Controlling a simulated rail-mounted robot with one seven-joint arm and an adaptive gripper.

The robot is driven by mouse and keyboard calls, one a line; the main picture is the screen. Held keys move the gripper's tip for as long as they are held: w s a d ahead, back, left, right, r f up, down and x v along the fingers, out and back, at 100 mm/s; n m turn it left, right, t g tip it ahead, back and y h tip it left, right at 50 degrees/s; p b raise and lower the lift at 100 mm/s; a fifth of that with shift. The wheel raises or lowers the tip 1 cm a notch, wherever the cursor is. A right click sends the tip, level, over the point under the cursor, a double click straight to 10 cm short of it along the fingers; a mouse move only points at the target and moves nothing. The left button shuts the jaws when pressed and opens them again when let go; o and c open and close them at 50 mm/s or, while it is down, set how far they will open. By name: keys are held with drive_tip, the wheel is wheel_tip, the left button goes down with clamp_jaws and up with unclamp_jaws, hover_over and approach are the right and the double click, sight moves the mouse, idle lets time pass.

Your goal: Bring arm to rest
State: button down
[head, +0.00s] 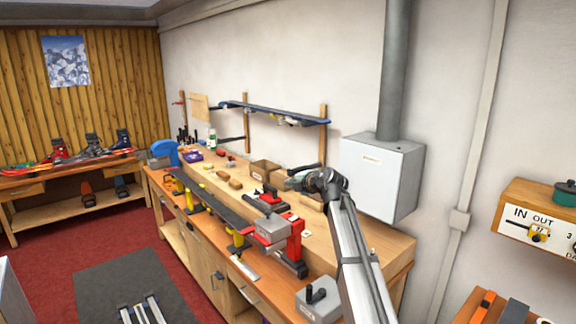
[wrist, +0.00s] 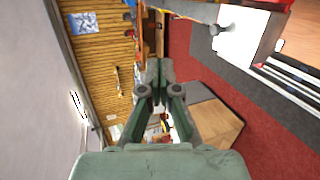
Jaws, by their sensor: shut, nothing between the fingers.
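My gripper (wrist: 160,72) is shut and empty in the wrist view, its two green fingers together at the middle of the picture. In the head view my arm reaches up from the lower right, and the gripper (head: 297,181) is held over the back right part of the wooden workbench (head: 375,245). Part of the gripper is hidden behind my dark wrist joint. I cannot tell exactly how high it is above the bench.
A red and grey vise (head: 275,235) stands just left of my arm. A dark ski (head: 212,203) lies along the bench's front. A white wall box (head: 378,178) with a pipe is close behind the arm. A shelf (head: 540,220) is at the right.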

drive_tip(key=w+d+r+m+t+h, duration=0.1)
drive_tip(key=w+d+r+m+t, duration=0.1)
drive_tip(key=d+r+m+t, duration=0.3)
drive_tip(key=s+d+f+m+t+h, duration=0.2)
drive_tip(key=d+f+m+h, duration=0.6)
drive_tip(key=f, duration=0.4)
drive_tip(key=s+d+f+m+g+h+b, duration=0.1)
drive_tip(key=s+d+f+m+g+h, duration=0.3)
drive_tip(key=f, duration=0.8)
drive_tip(key=s+d+f+m+g+y+b, duration=0.1)
drive_tip(key=s+d+f+m+g, duration=0.1)
drive_tip(key=s+f, duration=0.7)
drive_tip(key=s+d+f+m+g+h+b, duration=0.1)
drive_tip(key=s+d+f+m+g+h, duration=0.2)
drive_tip(key=f, duration=1.1)
drive_tip(key=s+a+f+m+g+y, duration=0.2)
drive_tip(key=s+f+g, duration=0.6)
drive_tip(key=s+f, duration=1.25)
drive_tip(key=s+a+f+g+y+b, duration=0.1)
drive_tip(key=s+f, duration=0.3)
drive_tip(key=s, duration=0.8)
drive_tip(key=s+a+f+m+g+y+b, duration=0.1)
drive_tip(key=s+f+g, duration=0.3)
drive_tip(key=s, duration=0.8)
drive_tip(key=s+a+f+g+y+b, duration=0.2)
drive_tip(key=s+f, duration=0.3)
drive_tip(key=s, duration=0.7)
drive_tip(key=shift+a+f+m+g+y, duration=0.4)
drive_tip(key=shift+g+y, duration=0.2)
drive_tip(key=shift+g, duration=0.1)
